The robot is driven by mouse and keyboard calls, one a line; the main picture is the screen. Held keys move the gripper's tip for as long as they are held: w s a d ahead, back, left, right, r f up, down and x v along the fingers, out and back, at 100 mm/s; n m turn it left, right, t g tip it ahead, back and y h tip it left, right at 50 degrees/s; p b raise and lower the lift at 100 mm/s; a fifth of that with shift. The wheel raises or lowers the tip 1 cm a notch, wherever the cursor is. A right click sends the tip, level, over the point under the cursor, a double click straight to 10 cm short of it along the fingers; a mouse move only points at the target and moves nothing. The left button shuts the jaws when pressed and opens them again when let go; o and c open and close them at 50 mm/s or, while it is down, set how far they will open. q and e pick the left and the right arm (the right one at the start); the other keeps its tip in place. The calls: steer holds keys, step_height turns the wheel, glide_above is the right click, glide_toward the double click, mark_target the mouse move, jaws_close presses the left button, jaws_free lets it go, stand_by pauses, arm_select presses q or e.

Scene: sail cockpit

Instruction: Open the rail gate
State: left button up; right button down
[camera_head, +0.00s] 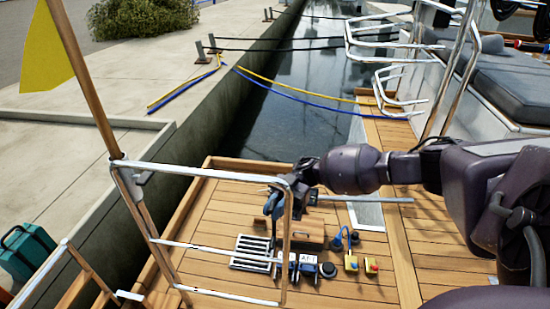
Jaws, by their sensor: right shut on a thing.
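The rail gate (210,172) is a silver tubular frame with a middle bar and a bottom bar. It reaches from the flag post at the left to a rounded upright end in the middle of the view. My right gripper (276,203) is shut on the gate at its upper right corner, with the arm coming in from the right. The dark fingers partly cover the tube there. My left gripper is not in view.
A wooden post (85,80) with a yellow flag (45,55) rises at the left. On the planked deck (215,215) are a grate (250,252), a wooden hatch and small yellow boxes (351,263). Water and a stone quay (150,75) lie beyond. Cushioned seating (515,95) stands at right.

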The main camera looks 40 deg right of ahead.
steer(key=shift+w+d, duration=0.1)
steer(key=shift+w, duration=0.1)
stand_by(0.3)
steer(key=c, duration=1.2)
jaws_free()
steer(key=w+d+b, duration=0.1)
steer(key=w+d, duration=0.1)
steer(key=d, duration=0.8)
steer(key=shift+d, duration=0.3)
